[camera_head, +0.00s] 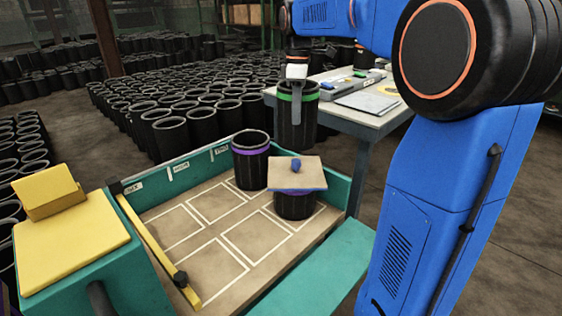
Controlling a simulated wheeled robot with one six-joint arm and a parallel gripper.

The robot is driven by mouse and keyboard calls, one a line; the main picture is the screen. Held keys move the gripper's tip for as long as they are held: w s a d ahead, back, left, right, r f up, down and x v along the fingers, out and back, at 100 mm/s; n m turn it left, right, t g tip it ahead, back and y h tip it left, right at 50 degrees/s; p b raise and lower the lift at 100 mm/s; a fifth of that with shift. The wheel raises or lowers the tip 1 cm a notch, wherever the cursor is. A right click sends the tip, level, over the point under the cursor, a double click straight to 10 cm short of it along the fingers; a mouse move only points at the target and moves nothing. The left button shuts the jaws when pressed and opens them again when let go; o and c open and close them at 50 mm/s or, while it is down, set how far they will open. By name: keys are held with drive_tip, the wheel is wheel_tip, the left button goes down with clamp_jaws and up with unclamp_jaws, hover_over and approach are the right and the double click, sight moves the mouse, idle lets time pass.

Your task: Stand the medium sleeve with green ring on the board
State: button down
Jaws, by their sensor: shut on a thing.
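The black sleeve with the green ring (310,118) hangs upright in the air above the far right corner of the teal-walled tray. My gripper (296,92) is shut on its rim, with one light finger showing down the near side of its wall. The sleeve's bottom seems clear of everything.
Another purple-ringed sleeve (251,163) stands left of the covered one. The tray floor (190,248) has white outlined squares, mostly bare. A yellow bar (158,248) crosses its left side. A table (346,116) with a clipboard stands behind right. Many black sleeves (171,132) fill the floor.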

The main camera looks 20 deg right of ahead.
sight(296, 144)
drive_tip(key=shift+f, duration=5.2)
drive_tip(key=c, duration=1.9)
unclamp_jaws()
wheel_tip(296, 144, up, 13)
drive_tip(key=s+a+f+m+t, duration=0.1)
drive_tip(key=s+f+m, duration=0.3)
drive_tip(key=s, duration=0.6)
drive_tip(key=s+a+f+m+t, duration=0.2)
drive_tip(key=s+a+f+m, duration=0.1)
drive_tip(key=s+f, duration=0.5)
drive_tip(key=s+a+f+m+t, duration=0.1)
drive_tip(key=s+a+f+m, duration=0.2)
drive_tip(key=s, duration=0.9)
wheel_tip(296, 144, down, 4)
drive_tip(key=shift+s+r+m+t, duration=0.15)
drive_tip(key=shift+m+t, duration=0.25)
drive_tip(key=shift+m, duration=0.4)
